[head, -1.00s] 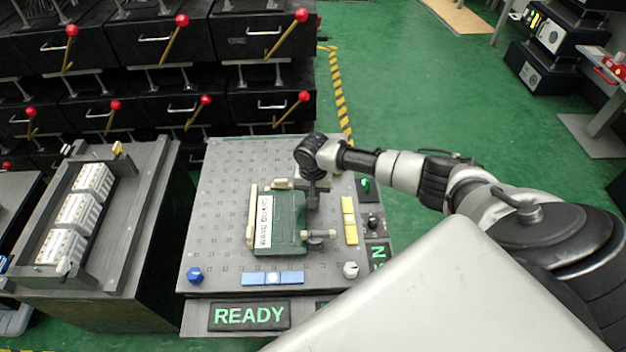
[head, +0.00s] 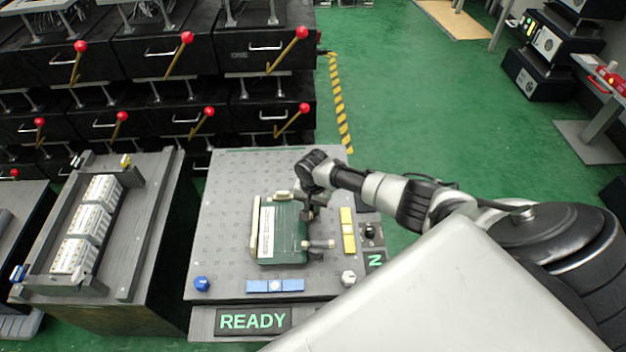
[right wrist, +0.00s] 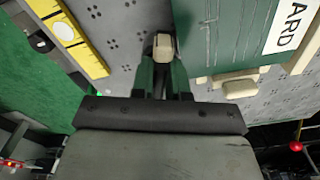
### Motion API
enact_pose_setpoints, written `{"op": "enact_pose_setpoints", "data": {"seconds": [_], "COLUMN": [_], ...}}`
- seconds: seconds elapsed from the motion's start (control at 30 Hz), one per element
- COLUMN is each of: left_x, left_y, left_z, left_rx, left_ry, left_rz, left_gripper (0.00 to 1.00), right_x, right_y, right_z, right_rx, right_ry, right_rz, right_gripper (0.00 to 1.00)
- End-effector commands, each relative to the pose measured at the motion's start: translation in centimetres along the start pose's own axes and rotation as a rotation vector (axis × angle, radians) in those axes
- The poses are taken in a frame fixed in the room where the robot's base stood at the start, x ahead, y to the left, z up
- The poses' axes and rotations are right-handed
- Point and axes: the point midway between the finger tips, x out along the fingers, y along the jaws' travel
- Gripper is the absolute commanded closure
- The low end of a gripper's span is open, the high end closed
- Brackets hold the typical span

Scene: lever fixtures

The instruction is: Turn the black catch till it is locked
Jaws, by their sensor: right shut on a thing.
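A green box (head: 283,240) with a white label stands on the grey perforated board (head: 225,185). A short light-coloured handle with a darker end (head: 318,244) sticks out to the right at the box's near right corner. My right gripper (head: 308,212) is at the box's right side, beyond that handle. In the right wrist view its dark green fingers (right wrist: 164,75) are closed around a piece with a beige end (right wrist: 165,47), beside the green box. I take this piece for the catch; its black part is mostly hidden by the fingers. My left gripper is not in view.
Yellow (head: 348,232) and blue (head: 275,286) strips, a blue knob (head: 201,284) and a white knob (head: 348,278) surround the box. A lit READY sign (head: 253,320) is at the front. A bench with white blocks (head: 88,225) stands left; black drawers (head: 150,60) stand behind.

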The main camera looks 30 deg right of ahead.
Motion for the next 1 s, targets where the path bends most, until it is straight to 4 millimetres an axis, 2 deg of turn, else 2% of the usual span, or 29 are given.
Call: {"op": "enact_pose_setpoints", "data": {"seconds": [0.1, 0.3, 0.57, 1.0], "left_x": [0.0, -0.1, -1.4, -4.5], "left_y": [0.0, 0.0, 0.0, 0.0], "left_z": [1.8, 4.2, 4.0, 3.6], "left_rx": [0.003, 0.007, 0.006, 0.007], "left_ry": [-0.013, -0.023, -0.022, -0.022], "left_rz": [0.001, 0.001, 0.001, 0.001], "left_gripper": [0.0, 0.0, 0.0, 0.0], "right_x": [-0.2, -0.2, -0.3, -0.3], "right_y": [0.1, 0.1, 0.0, 0.0], "right_z": [-0.1, -0.1, 0.0, 0.1], "right_rx": [0.03, 0.085, 0.189, 0.599], "right_ry": [0.001, 0.001, -0.001, -0.003], "right_rz": [0.001, 0.001, 0.001, 0.002], "right_gripper": [1.0, 1.0, 1.0, 1.0]}}
